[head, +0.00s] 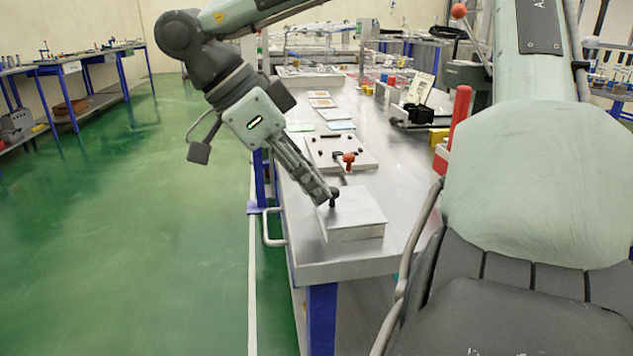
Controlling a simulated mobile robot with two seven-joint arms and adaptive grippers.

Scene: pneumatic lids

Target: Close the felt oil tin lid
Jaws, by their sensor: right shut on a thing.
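A light grey, box-shaped tin (357,234) sits near the front end of the metal workbench; I take it as the felt oil tin. Its flat pale lid (362,207) lies over the top, close to level. I cannot tell whether a small gap is left under it. My right gripper (333,197) reaches down from the upper left to the lid's left part. Its fingers are shut at a small dark knob (333,191) there and partly hide it. My left gripper is not in view.
Behind the tin lie a pale plate with dark fittings (342,152) and a red-knobbed lever (348,158). A red post (459,118) stands at the bench's right. The bench (400,185) is bare right of the tin; green floor is open at left.

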